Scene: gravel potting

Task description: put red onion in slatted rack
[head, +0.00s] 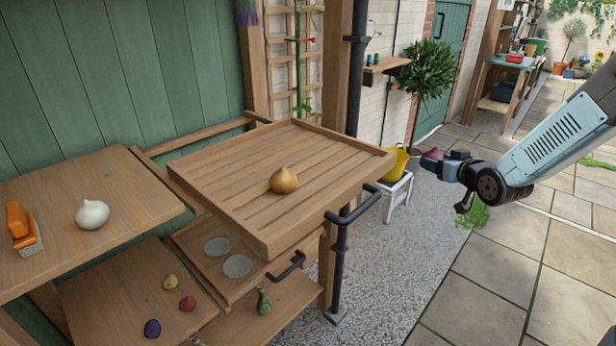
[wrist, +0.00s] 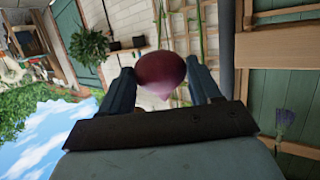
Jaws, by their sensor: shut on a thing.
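The red onion (wrist: 161,72) is held between the two fingers of my gripper (wrist: 163,88) in the wrist view. In the head view the red onion (head: 433,155) shows at the tip of my gripper (head: 441,164), in the air to the right of the rack. The slatted rack (head: 225,178) is a raised wooden tray with low sides and slats, in the middle of the head view. A yellow-brown onion (head: 284,180) sits on its slats.
A left shelf (head: 130,185) holds a white onion (head: 92,214) and an orange-handled brush (head: 22,227). Small coloured items lie on a lower shelf (head: 110,290). A black rail (head: 352,210) juts from the rack's right front. A yellow bucket (head: 397,164) stands on a white stool behind.

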